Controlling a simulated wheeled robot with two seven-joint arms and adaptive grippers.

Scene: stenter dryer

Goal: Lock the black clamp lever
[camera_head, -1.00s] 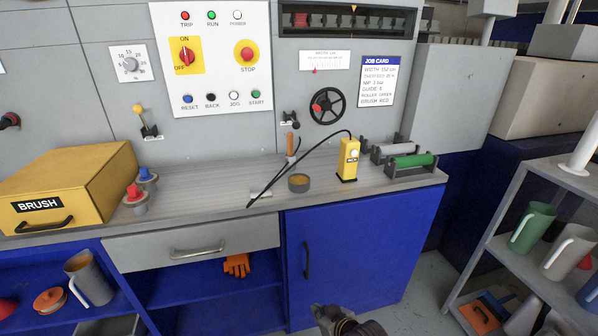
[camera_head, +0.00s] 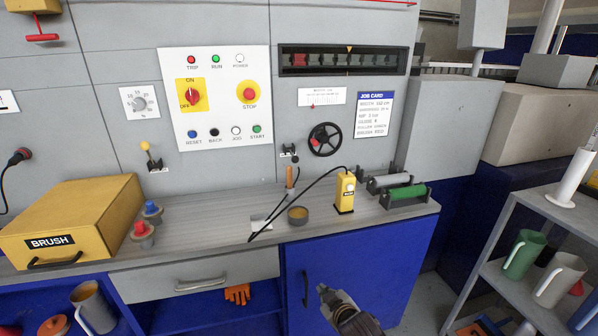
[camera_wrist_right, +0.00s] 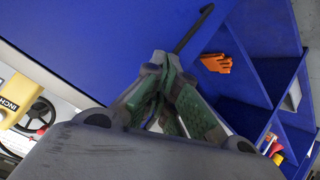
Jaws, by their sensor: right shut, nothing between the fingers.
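The small black clamp lever (camera_head: 290,150) sticks out of the grey machine panel, just left of the black handwheel (camera_head: 325,140). A small label sits by it, too small to read surely. My right gripper (camera_head: 322,289) is low in front of the blue cabinet door, well below the lever and apart from it. In the right wrist view my right gripper's fingers (camera_wrist_right: 162,62) are closed together with nothing between them, in front of the blue door. The lever does not show clearly in that view. My left gripper is not in view.
A grey worktop (camera_head: 215,207) lies below the panel. A shelf (camera_head: 510,225) with jugs stands right.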

